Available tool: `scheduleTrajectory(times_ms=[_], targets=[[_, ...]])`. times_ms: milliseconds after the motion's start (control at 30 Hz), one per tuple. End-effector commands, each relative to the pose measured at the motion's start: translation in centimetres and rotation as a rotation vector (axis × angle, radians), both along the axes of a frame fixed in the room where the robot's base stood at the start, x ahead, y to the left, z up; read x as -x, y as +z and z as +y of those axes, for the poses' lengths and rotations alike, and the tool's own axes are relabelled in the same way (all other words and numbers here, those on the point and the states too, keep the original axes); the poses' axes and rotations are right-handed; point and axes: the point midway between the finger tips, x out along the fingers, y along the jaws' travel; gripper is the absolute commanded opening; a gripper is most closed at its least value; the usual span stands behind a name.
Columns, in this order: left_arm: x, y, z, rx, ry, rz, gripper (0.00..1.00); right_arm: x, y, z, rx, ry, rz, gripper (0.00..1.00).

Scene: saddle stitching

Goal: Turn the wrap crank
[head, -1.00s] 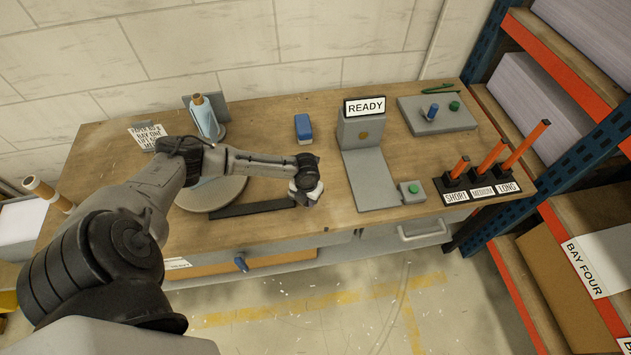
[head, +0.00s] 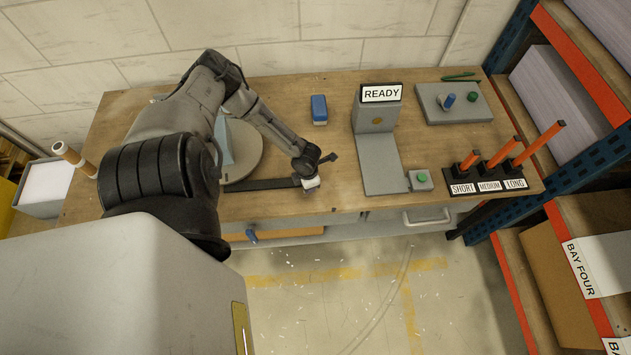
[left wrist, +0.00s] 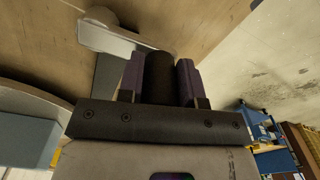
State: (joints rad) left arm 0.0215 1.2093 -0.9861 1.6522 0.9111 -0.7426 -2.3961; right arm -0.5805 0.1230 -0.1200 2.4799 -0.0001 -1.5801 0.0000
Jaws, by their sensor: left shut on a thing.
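My left gripper (head: 314,172) is at the front edge of the bench, by the right end of a dark bar (head: 262,184) that runs out from a round grey turntable (head: 262,150). In the left wrist view my left gripper (left wrist: 160,80) has its two purple-padded fingers on either side of a dark upright cylinder, the crank's grip (left wrist: 160,64). It is shut on this grip. A light grey crank arm (left wrist: 112,38) runs left from the grip. In the head view the crank is mostly hidden by the gripper. My right gripper is not in view.
A pale blue piece (head: 223,140) stands on the turntable, partly behind my arm. A blue block (head: 319,109), the READY station (head: 377,115), a green-button box (head: 420,180) and orange rods (head: 540,143) stand to the right. Shelving (head: 560,45) borders the right side.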

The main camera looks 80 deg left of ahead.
Motion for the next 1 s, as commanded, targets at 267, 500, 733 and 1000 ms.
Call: scheduleTrajectory(times_ms=[267,500,733,1000], targets=[[0.30,0.00,0.06,0.001,-0.007,-0.002,0.00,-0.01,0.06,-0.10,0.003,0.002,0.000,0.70],[0.30,-0.02,0.07,0.000,-0.007,-0.002,0.35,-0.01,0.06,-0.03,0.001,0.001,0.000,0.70],[0.32,-0.02,0.07,0.000,-0.006,-0.001,0.57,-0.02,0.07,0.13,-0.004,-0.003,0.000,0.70],[0.32,0.08,0.08,0.000,-0.006,-0.001,0.58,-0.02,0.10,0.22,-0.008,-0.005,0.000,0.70]])
